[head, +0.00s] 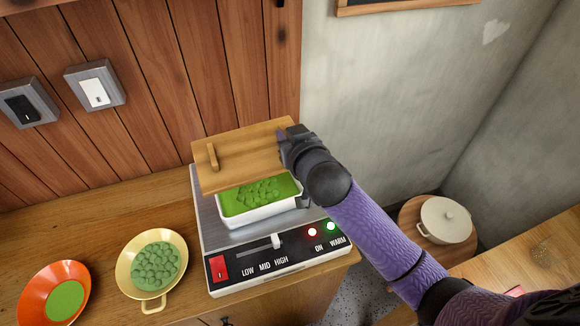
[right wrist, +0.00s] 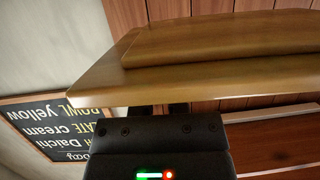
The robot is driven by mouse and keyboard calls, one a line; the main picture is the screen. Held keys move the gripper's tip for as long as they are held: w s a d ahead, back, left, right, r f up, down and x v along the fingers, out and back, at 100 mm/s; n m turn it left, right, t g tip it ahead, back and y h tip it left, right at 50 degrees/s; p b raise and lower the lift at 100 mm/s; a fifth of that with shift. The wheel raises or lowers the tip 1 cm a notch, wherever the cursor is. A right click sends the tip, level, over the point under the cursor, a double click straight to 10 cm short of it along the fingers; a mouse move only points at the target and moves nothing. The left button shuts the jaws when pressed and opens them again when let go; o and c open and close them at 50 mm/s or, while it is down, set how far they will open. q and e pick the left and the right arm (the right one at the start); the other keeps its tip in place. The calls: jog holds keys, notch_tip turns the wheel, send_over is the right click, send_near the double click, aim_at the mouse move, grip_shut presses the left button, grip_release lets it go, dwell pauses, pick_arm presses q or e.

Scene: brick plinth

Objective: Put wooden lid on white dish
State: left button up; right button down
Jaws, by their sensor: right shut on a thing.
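The wooden lid (head: 243,150) is a flat rectangular board with a small raised handle near its left end. My right gripper (head: 287,147) is shut on the lid's right edge and holds it above the back part of the white dish (head: 262,216). The dish holds green food and stands on the warming plate; the lid hides its rear part. In the right wrist view the lid (right wrist: 210,75) fills the upper middle, with the dark gripper (right wrist: 172,107) under its edge. I cannot tell whether the lid touches the dish. My left gripper is not in view.
The warmer (head: 240,243) has a slider, a red switch and lit lamps in front. A yellow pan (head: 125,278) of green balls and an orange bowl (head: 25,297) stand left on the counter. A wooden wall (head: 150,60) rises behind. A cream pot (head: 445,222) stands at right.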

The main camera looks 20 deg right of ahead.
notch_tip(320, 180, down, 10)
jog(key=b, duration=0.4)
jog(key=shift+f, duration=0.1)
jog(key=shift+r, duration=0.2)
jog(key=shift+f, duration=0.15)
jog(key=c, duration=0.6)
grip_release()
jog(key=shift+c, duration=0.2)
jog(key=shift+s+r, duration=0.3)
jog(key=p+v, duration=0.2)
jog(key=v, duration=0.9)
jog(key=shift+s+p, duration=0.15)
jog(key=shift+p, duration=0.2)
